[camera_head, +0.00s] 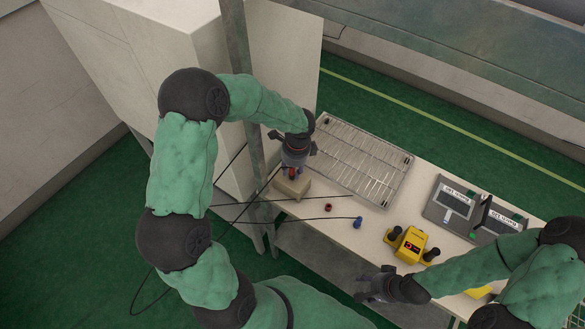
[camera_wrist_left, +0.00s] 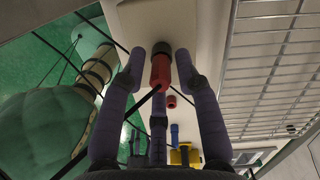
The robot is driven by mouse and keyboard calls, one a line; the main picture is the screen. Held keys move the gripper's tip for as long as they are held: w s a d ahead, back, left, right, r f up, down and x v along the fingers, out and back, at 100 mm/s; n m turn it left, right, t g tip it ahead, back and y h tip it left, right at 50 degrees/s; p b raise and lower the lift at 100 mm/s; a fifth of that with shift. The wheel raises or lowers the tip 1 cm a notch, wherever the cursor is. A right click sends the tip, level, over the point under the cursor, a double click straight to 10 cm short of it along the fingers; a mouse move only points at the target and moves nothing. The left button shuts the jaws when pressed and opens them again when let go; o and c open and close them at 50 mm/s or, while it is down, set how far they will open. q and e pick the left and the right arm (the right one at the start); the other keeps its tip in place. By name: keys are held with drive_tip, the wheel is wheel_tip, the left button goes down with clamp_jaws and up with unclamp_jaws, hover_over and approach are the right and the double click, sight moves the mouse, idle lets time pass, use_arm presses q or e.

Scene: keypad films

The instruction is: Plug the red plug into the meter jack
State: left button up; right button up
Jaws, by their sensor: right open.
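The red plug (camera_wrist_left: 160,72) stands at the beige block in the left wrist view, its black end toward the block and a black cable leaving its near end. It also shows small in the head view (camera_head: 292,173). My left gripper (camera_head: 295,158) is over the beige block (camera_head: 292,186); its fingers (camera_wrist_left: 160,62) lie on both sides of the plug, and whether they press on it is unclear. A small red ring-like piece (camera_head: 328,207) is on the table. The yellow meter-like device (camera_head: 411,245) stands farther right. My right gripper (camera_head: 372,286) is open and empty at the table's front edge.
A blue plug (camera_head: 357,222) with a black cable lies on the table. A wire rack (camera_head: 362,160) lies behind. Dark labelled panels (camera_head: 453,203) stand at the right. Black posts flank the yellow device. A grey upright post (camera_head: 240,70) is close to my left arm.

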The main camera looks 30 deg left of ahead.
idle(0.3)
use_arm(q)
wheel_tip(320, 180, up, 12)
drive_tip(key=d, duration=0.1)
idle(0.5)
drive_tip(key=shift+w+d, duration=0.1)
idle(0.3)
